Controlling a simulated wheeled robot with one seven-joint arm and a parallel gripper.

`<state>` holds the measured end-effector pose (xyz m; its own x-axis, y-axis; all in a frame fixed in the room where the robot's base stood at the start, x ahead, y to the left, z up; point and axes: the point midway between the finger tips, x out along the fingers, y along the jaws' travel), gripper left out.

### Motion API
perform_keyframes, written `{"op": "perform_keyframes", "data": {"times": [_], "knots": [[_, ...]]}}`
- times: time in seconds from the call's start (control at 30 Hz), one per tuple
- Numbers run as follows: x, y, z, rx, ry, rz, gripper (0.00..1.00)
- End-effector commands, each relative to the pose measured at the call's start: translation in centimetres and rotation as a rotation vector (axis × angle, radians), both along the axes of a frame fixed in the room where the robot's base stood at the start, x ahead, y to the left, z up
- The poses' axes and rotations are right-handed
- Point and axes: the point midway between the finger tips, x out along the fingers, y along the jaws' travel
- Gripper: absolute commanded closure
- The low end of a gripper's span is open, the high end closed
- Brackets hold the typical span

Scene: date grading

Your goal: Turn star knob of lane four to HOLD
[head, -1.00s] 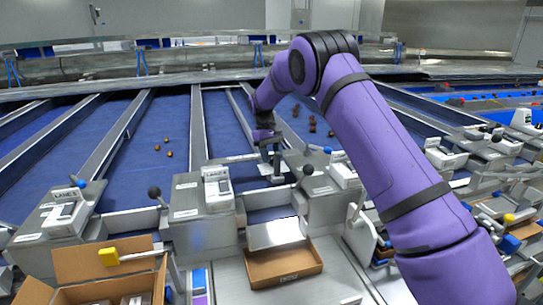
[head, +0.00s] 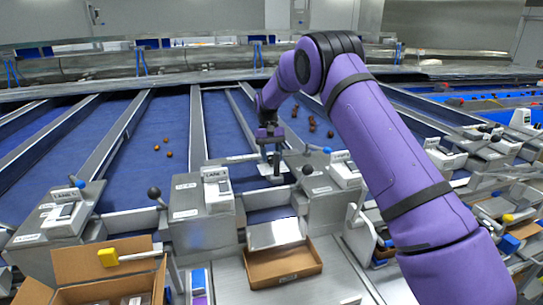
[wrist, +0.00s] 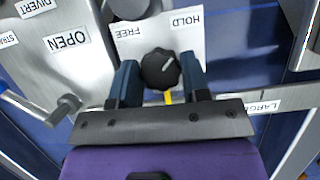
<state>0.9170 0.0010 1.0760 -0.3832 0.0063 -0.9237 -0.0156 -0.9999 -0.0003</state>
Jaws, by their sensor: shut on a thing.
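The dark star knob (wrist: 160,70) sits between the two blue-grey fingers of my gripper (wrist: 158,82) in the wrist view. My gripper is shut on it. A plate (wrist: 187,42) behind the knob carries the words FREE and HOLD, upside down in this view. A small pale mark shows on the knob's face, towards the HOLD side, and a yellow strip shows at its near edge. In the head view my gripper (head: 272,158) reaches down between two lane housings; the knob is too small to make out there. The lane number at the knob is not readable.
In the wrist view a lever (wrist: 62,108) stands beside an OPEN label at left. In the head view, ball-topped levers (head: 154,193) stand near the housings. An open cardboard box (head: 282,264) lies in front. Loose dates lie on the blue belts (head: 170,120).

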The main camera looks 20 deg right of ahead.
Motion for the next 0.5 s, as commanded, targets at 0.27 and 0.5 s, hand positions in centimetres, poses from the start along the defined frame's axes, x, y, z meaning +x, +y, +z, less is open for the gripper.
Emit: {"op": "perform_keyframes", "data": {"times": [0.27, 0.5], "knots": [[0.09, -0.10, 0.12, -0.001, -0.004, -0.001, 0.47], [0.23, -0.05, 0.45, 0.000, -0.003, 0.000, 0.47]]}}
